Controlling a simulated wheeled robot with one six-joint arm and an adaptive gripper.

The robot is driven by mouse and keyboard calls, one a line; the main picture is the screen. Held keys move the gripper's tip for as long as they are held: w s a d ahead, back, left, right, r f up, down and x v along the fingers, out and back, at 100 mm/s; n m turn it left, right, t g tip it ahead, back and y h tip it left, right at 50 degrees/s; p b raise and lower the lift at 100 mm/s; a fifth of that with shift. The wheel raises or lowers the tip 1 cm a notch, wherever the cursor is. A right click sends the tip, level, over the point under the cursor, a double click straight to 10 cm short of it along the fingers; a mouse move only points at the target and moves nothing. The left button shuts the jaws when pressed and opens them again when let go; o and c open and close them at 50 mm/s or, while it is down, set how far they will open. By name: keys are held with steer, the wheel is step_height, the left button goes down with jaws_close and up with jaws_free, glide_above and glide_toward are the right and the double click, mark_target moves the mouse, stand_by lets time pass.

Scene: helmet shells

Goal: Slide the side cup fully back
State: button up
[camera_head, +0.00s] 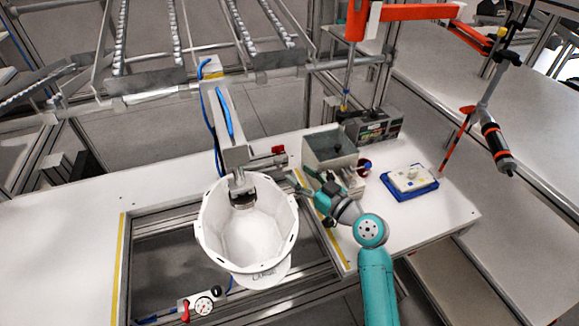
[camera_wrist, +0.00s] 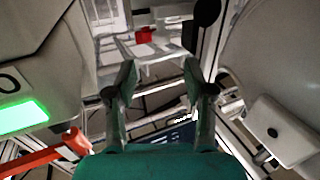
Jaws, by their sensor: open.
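A white helmet shell (camera_head: 247,232) hangs open side up on the fixture over the frame in the bench. In the wrist view my gripper (camera_wrist: 160,75) is open, with nothing between the fingertips. Beyond the fingers, a black round piece (camera_wrist: 207,12) on a dark upright part may be the side cup; I cannot tell for sure. A red part (camera_wrist: 145,35) sits past the fingertips and also shows in the head view (camera_head: 278,150).
A grey bin (camera_head: 330,148) stands right of my gripper. A blue tray (camera_head: 409,182) with a white item lies farther right. A screwdriver (camera_head: 495,145) hangs at the right. The left bench top (camera_head: 60,240) is clear. A green-lit box (camera_wrist: 25,115) is close at left.

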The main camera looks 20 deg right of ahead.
steer(key=shift+v, duration=1.9)
